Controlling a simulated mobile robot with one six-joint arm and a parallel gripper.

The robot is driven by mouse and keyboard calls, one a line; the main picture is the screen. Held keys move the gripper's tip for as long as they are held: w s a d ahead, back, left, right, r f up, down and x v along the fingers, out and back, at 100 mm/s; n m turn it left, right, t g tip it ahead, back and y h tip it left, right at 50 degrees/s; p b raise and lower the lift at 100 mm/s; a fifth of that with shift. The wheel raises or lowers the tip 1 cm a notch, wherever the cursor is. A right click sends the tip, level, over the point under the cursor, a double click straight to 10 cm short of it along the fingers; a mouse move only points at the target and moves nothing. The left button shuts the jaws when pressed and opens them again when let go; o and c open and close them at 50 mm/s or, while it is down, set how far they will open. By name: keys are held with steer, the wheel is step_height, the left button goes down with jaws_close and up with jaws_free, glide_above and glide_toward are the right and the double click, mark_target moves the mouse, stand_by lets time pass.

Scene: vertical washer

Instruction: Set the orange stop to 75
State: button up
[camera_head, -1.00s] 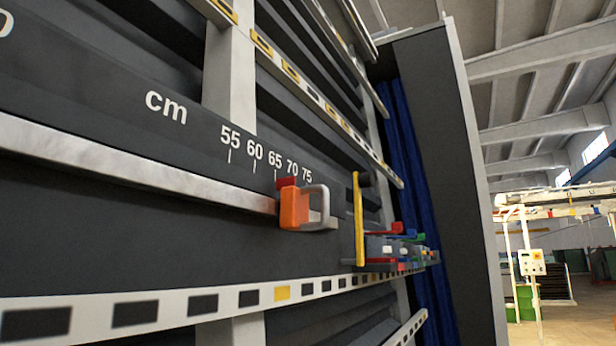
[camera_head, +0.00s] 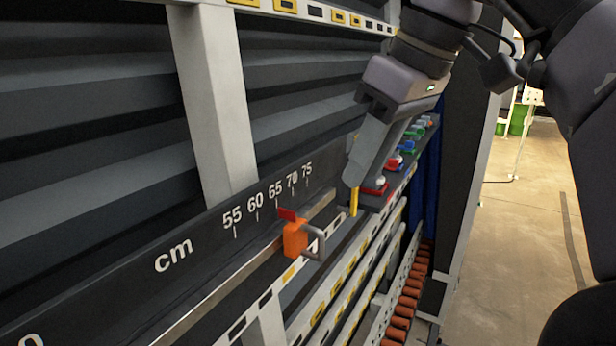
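The orange stop (camera_head: 295,239) sits on the rail of a dark scale, with a red pointer (camera_head: 286,214) on top and a grey loop handle (camera_head: 316,243) on its right side. The pointer is near the 65 mark, left of the 75 mark (camera_head: 307,170); the viewing angle makes the exact reading uncertain. My gripper (camera_head: 360,178) comes down from the upper right, to the right of and beyond the stop, apart from it. Its fingers overlap in this side-on view, so their opening is hidden.
A yellow upright (camera_head: 354,201) stands by my gripper's tip at the rail's end. Behind it is a row of coloured clamps (camera_head: 410,141). A grey post (camera_head: 211,100) stands behind the scale. Open floor (camera_head: 530,240) lies to the right.

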mark_target(321, 238)
steer(key=b+x, duration=0.3)
steer(key=x, duration=0.2)
steer(key=b+x, duration=0.3)
steer(key=x, duration=0.3)
steer(key=b+x, duration=0.3)
steer(key=x, duration=0.3)
steer(key=shift+w+a+r, duration=0.1)
steer(key=shift+w+a, duration=0.2)
steer(key=shift+a, duration=0.15)
jaws_close()
